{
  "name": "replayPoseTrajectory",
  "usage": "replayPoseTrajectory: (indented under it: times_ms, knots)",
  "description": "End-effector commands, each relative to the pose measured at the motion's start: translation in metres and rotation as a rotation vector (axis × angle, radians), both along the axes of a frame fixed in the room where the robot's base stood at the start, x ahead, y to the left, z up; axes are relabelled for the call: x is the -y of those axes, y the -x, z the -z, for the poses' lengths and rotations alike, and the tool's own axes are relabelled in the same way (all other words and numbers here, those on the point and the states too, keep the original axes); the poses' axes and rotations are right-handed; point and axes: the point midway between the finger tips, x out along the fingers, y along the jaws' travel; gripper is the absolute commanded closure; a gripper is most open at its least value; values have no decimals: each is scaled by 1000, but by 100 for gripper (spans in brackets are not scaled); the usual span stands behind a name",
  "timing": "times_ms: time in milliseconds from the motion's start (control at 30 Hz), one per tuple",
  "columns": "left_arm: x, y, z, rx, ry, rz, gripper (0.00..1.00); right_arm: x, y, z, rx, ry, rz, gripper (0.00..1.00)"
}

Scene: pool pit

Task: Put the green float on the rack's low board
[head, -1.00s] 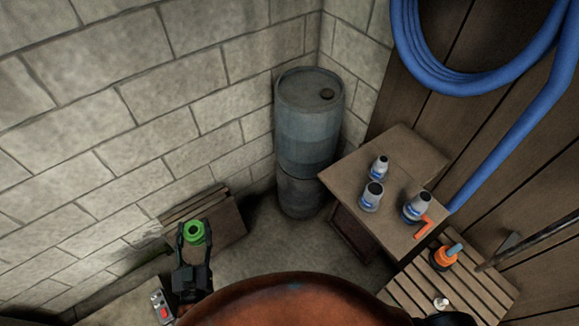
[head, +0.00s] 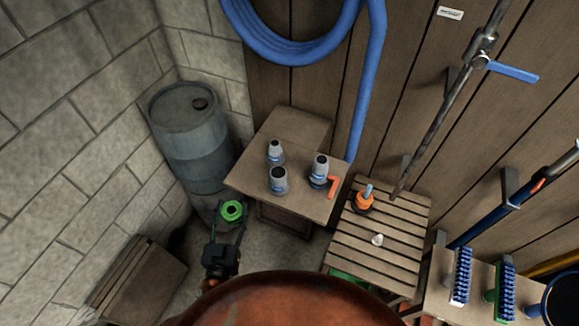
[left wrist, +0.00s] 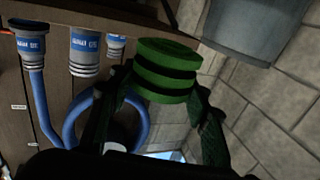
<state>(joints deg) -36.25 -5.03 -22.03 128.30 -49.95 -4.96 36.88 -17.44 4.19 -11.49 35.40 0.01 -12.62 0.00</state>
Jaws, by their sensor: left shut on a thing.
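My left gripper (head: 227,235) is shut on the green float (head: 232,210), a ring-like piece with a dark centre, and holds it up in front of the barrel's lower part. In the left wrist view the ribbed green float (left wrist: 165,68) sits between the two fingers. A slatted wooden rack (head: 372,262) stands to the right of the gripper, with an orange float (head: 364,203) and a small white piece (head: 377,240) on its top. Something green (head: 350,277) shows at the rack's lower front edge. Its low board is mostly hidden. My right gripper is out of view.
A small table (head: 250,178) with several grey fittings and an orange angled piece (head: 332,186) stands between gripper and rack. A blue-grey barrel (head: 190,140) is behind the gripper. A wooden box (head: 140,285) is at lower left.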

Motion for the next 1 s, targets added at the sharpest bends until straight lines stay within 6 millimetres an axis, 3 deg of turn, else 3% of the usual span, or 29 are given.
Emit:
replayPoseTrajectory:
  times_ms: [33,200,500,767,1000]
  knots:
    - [8,-5,-21,11,5,21,84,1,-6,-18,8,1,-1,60]
    - [43,-27,-73,26,19,115,84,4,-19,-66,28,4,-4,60]
    - [100,-58,-138,14,7,269,84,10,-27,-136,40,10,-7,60]
    - [119,-69,-154,-1,-9,323,84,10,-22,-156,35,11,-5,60]
    - [94,-98,-136,-5,-16,325,84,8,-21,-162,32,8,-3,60]
